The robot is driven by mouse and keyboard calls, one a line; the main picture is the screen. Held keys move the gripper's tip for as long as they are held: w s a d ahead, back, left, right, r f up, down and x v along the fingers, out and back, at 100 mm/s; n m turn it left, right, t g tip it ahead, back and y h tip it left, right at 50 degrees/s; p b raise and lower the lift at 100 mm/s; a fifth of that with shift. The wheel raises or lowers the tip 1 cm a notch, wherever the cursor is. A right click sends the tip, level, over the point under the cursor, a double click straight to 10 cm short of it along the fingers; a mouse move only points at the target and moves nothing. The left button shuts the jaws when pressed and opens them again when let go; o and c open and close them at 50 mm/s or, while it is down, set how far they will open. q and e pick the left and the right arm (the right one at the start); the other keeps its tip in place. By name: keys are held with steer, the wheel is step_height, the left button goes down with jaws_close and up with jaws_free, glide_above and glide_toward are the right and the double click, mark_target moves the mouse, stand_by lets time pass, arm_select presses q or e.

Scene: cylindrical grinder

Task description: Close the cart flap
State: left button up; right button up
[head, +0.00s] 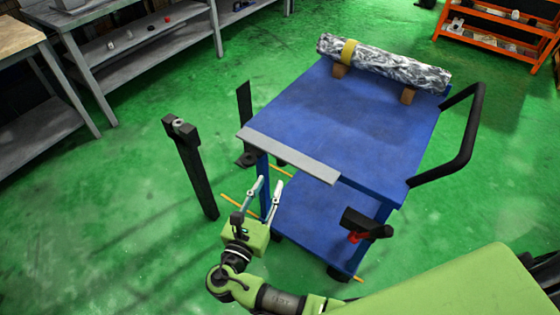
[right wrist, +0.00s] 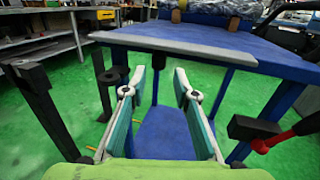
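The blue cart (head: 340,130) stands in front of me. A flat light-grey strip (head: 290,155) runs along its near top edge and looks like the flap; it also shows across the top of the right wrist view (right wrist: 175,43). I cannot tell exactly how it is hinged. My right gripper (head: 268,186) is below and in front of the strip, apart from it, above the cart's lower shelf (head: 315,225). In the right wrist view its two fingers (right wrist: 160,85) are spread, with nothing between them. My left gripper does not show.
A black post (head: 192,165) stands left of the gripper. A black block with a red part (head: 365,225) is at the cart's near right corner. A silvery roll (head: 385,64) lies on wooden blocks on the cart.

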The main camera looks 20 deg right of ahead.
mark_target(280, 161)
steer(key=x, duration=0.9)
steer(key=shift+w+d+f, duration=0.1)
steer(key=shift+w+d, duration=0.1)
steer(key=shift+w, duration=0.1)
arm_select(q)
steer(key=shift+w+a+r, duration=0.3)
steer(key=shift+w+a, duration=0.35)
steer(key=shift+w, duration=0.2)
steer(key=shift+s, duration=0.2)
arm_select(e)
jaws_close()
